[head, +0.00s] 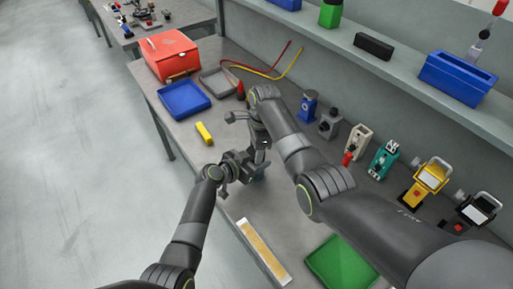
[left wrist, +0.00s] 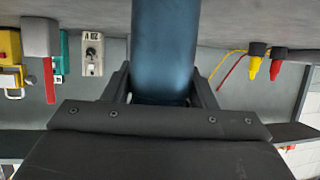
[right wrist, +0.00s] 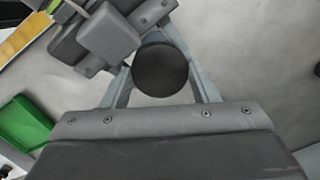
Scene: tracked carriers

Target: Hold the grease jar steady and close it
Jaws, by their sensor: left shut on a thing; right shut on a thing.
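The grease jar, a blue cylinder (left wrist: 162,50), fills the middle of the left wrist view between the fingers of my left gripper (left wrist: 163,88), which is shut on it. Only a little of the jar (head: 259,176) shows in the head view, beneath the grippers. My right gripper (right wrist: 161,75) is shut on a round black lid (right wrist: 160,70), seen from above in the right wrist view. The right gripper (head: 262,146) is above and close beside the left gripper (head: 243,163) in the head view. The contact between lid and jar is hidden.
On the bench are a yellow block (head: 204,133), a blue tray (head: 184,99), a red box (head: 168,56), a green tray (head: 341,263) and a long, narrow tray (head: 263,252). Several devices, including a teal one (head: 383,159), line the back. A shelf (head: 400,70) runs above them.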

